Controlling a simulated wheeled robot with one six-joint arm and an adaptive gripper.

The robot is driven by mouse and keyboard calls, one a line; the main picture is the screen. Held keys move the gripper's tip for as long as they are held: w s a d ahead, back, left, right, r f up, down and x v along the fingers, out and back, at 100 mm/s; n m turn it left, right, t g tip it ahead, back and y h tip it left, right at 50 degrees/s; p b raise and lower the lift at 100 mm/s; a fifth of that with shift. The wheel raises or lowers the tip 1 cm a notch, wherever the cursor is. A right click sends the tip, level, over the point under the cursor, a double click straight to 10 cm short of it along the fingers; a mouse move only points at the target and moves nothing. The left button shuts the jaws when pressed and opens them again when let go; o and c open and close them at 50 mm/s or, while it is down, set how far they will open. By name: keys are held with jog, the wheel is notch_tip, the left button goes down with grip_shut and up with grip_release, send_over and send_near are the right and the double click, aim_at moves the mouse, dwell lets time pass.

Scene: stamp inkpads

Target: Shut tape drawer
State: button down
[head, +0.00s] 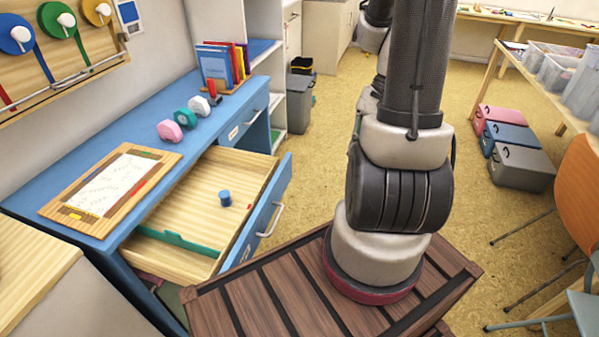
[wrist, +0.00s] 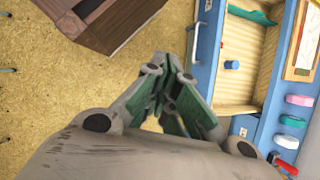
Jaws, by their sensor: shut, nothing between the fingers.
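The tape drawer (head: 205,182) of the blue desk (head: 95,168) stands pulled out. Its blue front panel (head: 257,215) with a metal handle (head: 270,220) faces right. A small blue cylinder (head: 224,198) and a green strip (head: 178,242) lie inside. In the wrist view the drawer (wrist: 238,85) is right of my gripper (wrist: 166,78), with its front panel (wrist: 206,50) nearest. My gripper is shut and empty, outside the drawer front; whether it touches the panel is unclear. The head view does not show my gripper.
Pink (head: 169,131), green (head: 186,118) and white (head: 199,106) rollers, a wooden board (head: 75,213) and books (head: 222,63) are on the desk. A closed drawer (head: 244,122) sits beyond the open one. Floor beyond the drawer front is clear. Storage boxes (head: 521,168) stand right.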

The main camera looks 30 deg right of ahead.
jog(key=w+d+f+m+t+y, duration=0.1)
jog(key=w+f+m+t+y, duration=0.3)
jog(key=f+m, duration=0.75)
jog(key=w+d+f+m+t+h, duration=0.2)
jog(key=w, duration=0.3)
jog(key=w+d+f+m+t+h, duration=0.1)
jog(key=w+d+f+m, duration=0.15)
jog(key=w, duration=0.25)
jog(key=shift+w+a+r+x, duration=0.2)
jog(key=shift+a+r+x, duration=0.15)
jog(key=shift+x, duration=1.75)
jog(key=shift+w+a+r+x, duration=0.15)
jog(key=shift+a+r+x, duration=0.2)
jog(key=shift+x, duration=1.8)
jog(key=shift+w+a+r+x, duration=0.25)
jog(key=shift+r+x, duration=0.15)
jog(key=shift+x, duration=1.7)
jog(key=shift+a, duration=0.1)
send_over(224, 166)
jog(key=shift+s+d, duration=0.35)
jog(key=shift+d, duration=0.05)
jog(key=shift+w+a, duration=0.3)
jog(key=shift+w, duration=0.05)
jog(key=shift+r, duration=0.1)
